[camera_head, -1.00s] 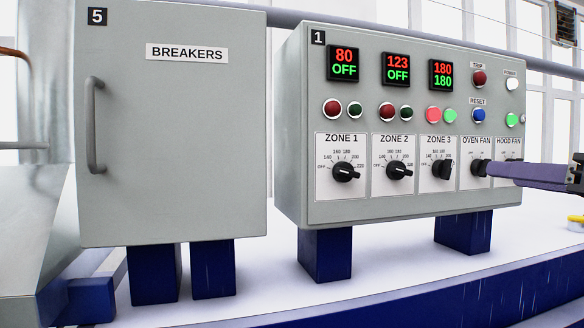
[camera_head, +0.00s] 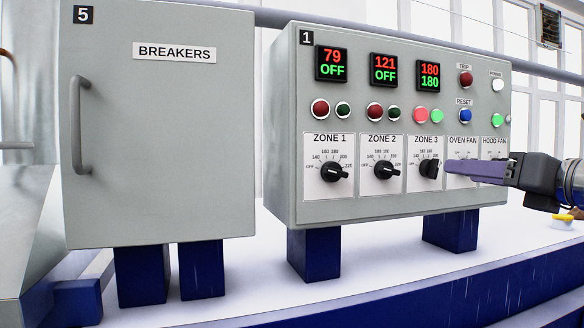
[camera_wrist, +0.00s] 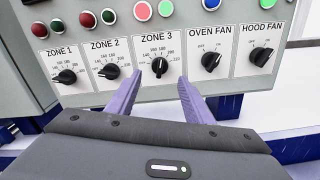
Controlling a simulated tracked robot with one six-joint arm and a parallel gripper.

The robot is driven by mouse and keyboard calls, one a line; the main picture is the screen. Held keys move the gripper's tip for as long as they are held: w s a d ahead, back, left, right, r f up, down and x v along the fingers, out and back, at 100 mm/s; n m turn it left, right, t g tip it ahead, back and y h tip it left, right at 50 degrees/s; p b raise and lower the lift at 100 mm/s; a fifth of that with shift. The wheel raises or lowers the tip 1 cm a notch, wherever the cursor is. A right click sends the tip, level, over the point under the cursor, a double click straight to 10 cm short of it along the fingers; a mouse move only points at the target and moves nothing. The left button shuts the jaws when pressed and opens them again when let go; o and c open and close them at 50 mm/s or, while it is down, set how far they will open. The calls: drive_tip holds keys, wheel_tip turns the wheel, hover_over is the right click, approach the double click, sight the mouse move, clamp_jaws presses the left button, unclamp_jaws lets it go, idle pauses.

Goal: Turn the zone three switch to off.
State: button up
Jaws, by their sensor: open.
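The zone three switch (camera_head: 430,168) is a black rotary knob under the ZONE 3 label on the grey control panel (camera_head: 400,207). In the wrist view the zone three knob (camera_wrist: 160,67) lies ahead, between my fingertips in the picture. The knob's pointer is turned away from the OFF mark; its exact setting is too small to read. The display above it (camera_head: 429,77) reads 180 over 180. My gripper (camera_wrist: 157,82) is open and empty, with purple fingers spread apart. In the head view my gripper (camera_head: 450,167) reaches in from the right, just right of the knob, covering the oven fan and hood fan knobs.
Zone 1 (camera_head: 334,172) and zone 2 (camera_head: 383,170) knobs sit to the left, their displays showing OFF. The oven fan knob (camera_wrist: 211,62) and hood fan knob (camera_wrist: 261,56) sit to the right. A breakers cabinet (camera_head: 160,150) stands at left.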

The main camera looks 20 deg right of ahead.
sight(438, 169)
drive_tip(key=shift+w+a, duration=0.15)
drive_tip(key=shift+w, duration=3.85)
drive_tip(key=shift+c, duration=0.4)
drive_tip(key=c, duration=0.9)
drive_tip(key=shift+d, duration=0.2)
drive_tip(key=shift+c, duration=0.2)
drive_tip(key=shift+a, duration=0.1)
